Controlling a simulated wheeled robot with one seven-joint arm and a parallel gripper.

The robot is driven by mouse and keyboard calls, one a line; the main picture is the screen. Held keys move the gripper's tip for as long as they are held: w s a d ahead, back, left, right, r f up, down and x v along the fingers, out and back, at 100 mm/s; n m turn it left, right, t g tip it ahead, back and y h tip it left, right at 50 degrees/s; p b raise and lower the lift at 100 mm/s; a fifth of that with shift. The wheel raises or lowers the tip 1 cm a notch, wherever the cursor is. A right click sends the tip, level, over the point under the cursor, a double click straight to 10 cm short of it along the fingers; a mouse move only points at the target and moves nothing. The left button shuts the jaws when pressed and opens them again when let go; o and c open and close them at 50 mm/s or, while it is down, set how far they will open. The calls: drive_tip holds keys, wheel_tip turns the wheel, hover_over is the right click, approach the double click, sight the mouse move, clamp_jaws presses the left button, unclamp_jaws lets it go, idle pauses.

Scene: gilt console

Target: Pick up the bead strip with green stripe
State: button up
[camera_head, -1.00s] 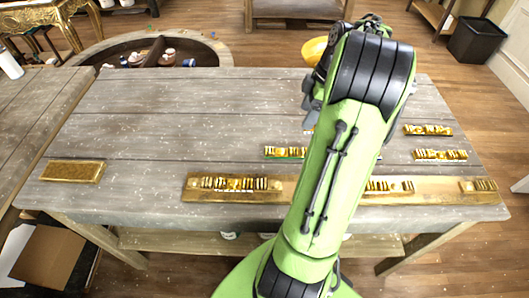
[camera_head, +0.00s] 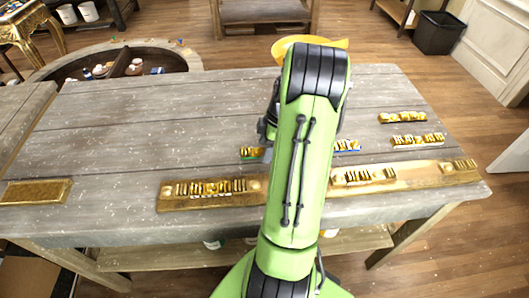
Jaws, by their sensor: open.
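The bead strip with the green stripe (camera_head: 252,153) lies on the grey wooden table, left of my arm. Its gold beads and a thin green edge show, and its right end is partly covered. My gripper (camera_head: 267,145) is mostly hidden behind my green arm. Its grey parts show at the arm's left side, over the strip's right end. It is open. I cannot tell whether it touches the strip.
A long gilt rail (camera_head: 410,177) with bead pieces runs along the table's front (camera_head: 110,222). A blue-striped strip (camera_head: 347,146) lies right of my arm. Two more strips (camera_head: 402,117) (camera_head: 418,140) lie at the right. A gold block (camera_head: 36,191) sits far left.

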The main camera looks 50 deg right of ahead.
drive_tip(key=c, duration=1.2)
